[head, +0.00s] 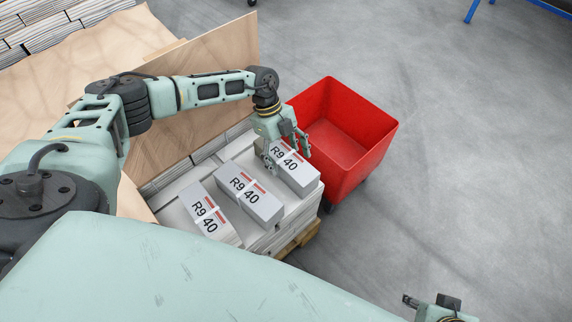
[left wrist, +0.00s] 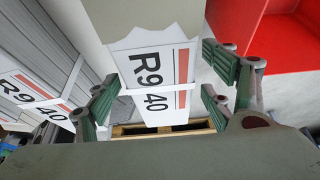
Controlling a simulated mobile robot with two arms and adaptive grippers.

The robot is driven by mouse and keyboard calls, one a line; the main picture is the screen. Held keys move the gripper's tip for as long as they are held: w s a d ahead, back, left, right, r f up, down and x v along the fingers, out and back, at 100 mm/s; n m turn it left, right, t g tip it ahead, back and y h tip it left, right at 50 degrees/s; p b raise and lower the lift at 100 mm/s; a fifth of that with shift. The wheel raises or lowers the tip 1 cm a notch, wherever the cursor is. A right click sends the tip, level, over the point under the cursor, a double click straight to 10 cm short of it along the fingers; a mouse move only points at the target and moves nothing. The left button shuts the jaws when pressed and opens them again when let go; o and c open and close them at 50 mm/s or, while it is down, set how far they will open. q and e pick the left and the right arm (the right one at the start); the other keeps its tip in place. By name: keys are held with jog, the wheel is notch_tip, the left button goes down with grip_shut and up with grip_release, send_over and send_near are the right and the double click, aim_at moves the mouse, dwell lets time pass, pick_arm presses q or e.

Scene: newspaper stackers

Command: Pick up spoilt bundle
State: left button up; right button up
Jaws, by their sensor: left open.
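Three grey-white bundles labelled R9 40 lie on top of a stack. The right-hand bundle (head: 296,176) is nearest the red bin; in the left wrist view its label (left wrist: 152,75) has a jagged upper edge. My left gripper (head: 286,155) is open over this bundle, with a finger on either side of it. The left wrist view shows the green finger pads apart from the bundle, with gaps on both sides. The middle bundle (head: 249,195) and left bundle (head: 208,214) lie to its left. Part of my right gripper (head: 440,307) shows at the bottom edge; its fingers are unclear.
An open, empty red bin (head: 343,135) stands right behind the stack. A wooden pallet (head: 300,240) carries the stack. An upright brown board (head: 205,85) stands behind the bundles. More paper stacks (head: 45,28) lie at the upper left.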

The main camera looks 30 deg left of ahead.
pick_arm(q)
jog(key=shift+c, duration=0.3)
grip_shut()
jog(key=shift+r, duration=0.1)
dwell(0.6)
